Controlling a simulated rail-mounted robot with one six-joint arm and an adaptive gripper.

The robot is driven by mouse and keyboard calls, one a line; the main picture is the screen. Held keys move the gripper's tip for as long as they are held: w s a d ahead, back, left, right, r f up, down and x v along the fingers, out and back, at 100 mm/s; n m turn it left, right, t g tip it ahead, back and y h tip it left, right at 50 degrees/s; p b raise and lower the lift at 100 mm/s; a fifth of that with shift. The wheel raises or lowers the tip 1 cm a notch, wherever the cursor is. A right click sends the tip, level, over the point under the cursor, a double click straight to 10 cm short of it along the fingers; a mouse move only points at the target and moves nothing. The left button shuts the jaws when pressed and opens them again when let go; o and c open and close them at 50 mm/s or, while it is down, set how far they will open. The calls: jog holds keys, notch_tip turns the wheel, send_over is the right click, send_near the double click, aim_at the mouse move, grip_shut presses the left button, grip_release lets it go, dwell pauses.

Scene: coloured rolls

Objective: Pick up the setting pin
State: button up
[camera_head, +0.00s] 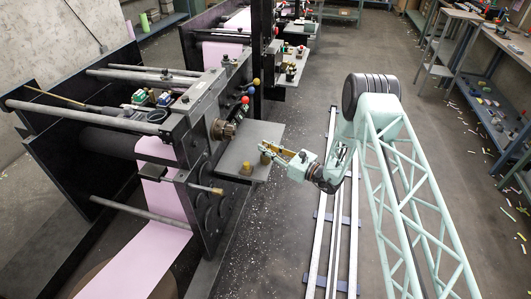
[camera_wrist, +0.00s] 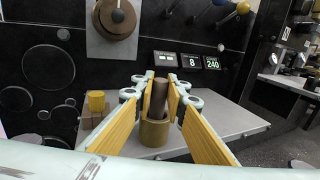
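The likely setting pin is a dark brown cylinder (camera_wrist: 161,98), upright in a brass cup-like base (camera_wrist: 153,133) in the wrist view. It stands on a grey plate fixed to the machine (camera_wrist: 225,122). My gripper (camera_wrist: 162,88) has its two yellow fingers apart, one on each side of the pin. Contact with the pin is not clear. In the head view my gripper (camera_head: 266,153) reaches from the right over the plate (camera_head: 262,132), and the pin there is too small to make out.
A second brass piece (camera_wrist: 96,100) stands on a brown block left of the pin; it also shows in the head view (camera_head: 246,168). Behind the plate are the machine's dark side wall, a round hub (camera_wrist: 117,18) and small displays (camera_wrist: 190,61). The floor rails (camera_head: 318,240) lie right of the machine.

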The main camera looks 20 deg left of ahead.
jog(key=shift+c, duration=1.3)
jog(key=shift+r, duration=0.15)
jog(key=shift+r+p, duration=0.9)
jog(key=shift+r, duration=4)
